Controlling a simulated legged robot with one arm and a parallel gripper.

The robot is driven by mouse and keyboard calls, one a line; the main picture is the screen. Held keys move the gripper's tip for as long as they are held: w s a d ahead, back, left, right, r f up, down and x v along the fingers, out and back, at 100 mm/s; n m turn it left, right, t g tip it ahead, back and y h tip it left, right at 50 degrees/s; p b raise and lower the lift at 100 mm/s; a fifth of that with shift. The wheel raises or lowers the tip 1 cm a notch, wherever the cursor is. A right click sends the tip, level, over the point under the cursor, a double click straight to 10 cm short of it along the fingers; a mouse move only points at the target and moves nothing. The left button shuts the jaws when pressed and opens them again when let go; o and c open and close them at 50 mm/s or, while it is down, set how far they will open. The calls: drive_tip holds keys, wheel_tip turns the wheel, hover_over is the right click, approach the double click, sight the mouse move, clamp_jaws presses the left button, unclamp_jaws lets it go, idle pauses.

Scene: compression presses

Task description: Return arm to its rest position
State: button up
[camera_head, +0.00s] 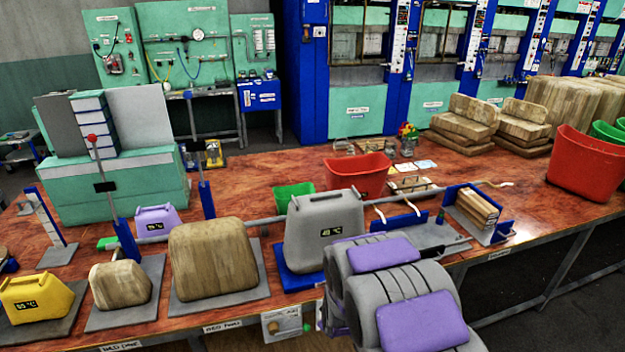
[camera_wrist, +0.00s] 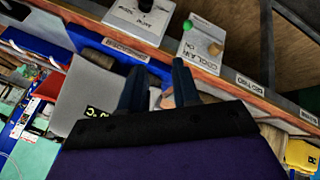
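My arm, grey with purple pads, reaches in from the bottom of the head view, in front of the table (camera_head: 520,215) edge. My gripper (camera_wrist: 159,76) shows in the wrist view as two dark fingers with a gap between them; it looks open, with nothing clearly held. In the head view the fingers are hidden by the arm. A grey jug (camera_head: 325,225) with a temperature display stands on a blue plate just behind the arm. The jug also shows in the wrist view (camera_wrist: 85,82), left of the fingers.
A small panel (camera_head: 284,323) on the table front also shows in the wrist view with a green button (camera_wrist: 187,25). Wooden blocks (camera_head: 215,260), a yellow jug (camera_head: 35,298), a purple jug (camera_head: 158,220) and a red bin (camera_head: 358,175) crowd the table. Open floor (camera_head: 540,310) lies front right.

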drive_tip(key=s+d+r+m+g+b, duration=0.1)
drive_tip(key=s+d+r+m+g, duration=0.15)
drive_tip(key=s+r, duration=0.55)
drive_tip(key=s+d+r+m+g, duration=0.25)
drive_tip(key=s+r, duration=0.35)
drive_tip(key=s, duration=0.4)
drive_tip(key=s+d+r+m+g, duration=0.1)
drive_tip(key=s+r+m, duration=0.1)
drive_tip(key=s, duration=0.8)
drive_tip(key=s+d+r+m+g, duration=0.2)
drive_tip(key=s+r, duration=0.3)
drive_tip(key=s, duration=0.6)
drive_tip(key=shift+s+d+r+m+g+b, duration=0.2)
drive_tip(key=shift+r+m+g+b, duration=0.1)
drive_tip(key=shift+b, duration=0.1)
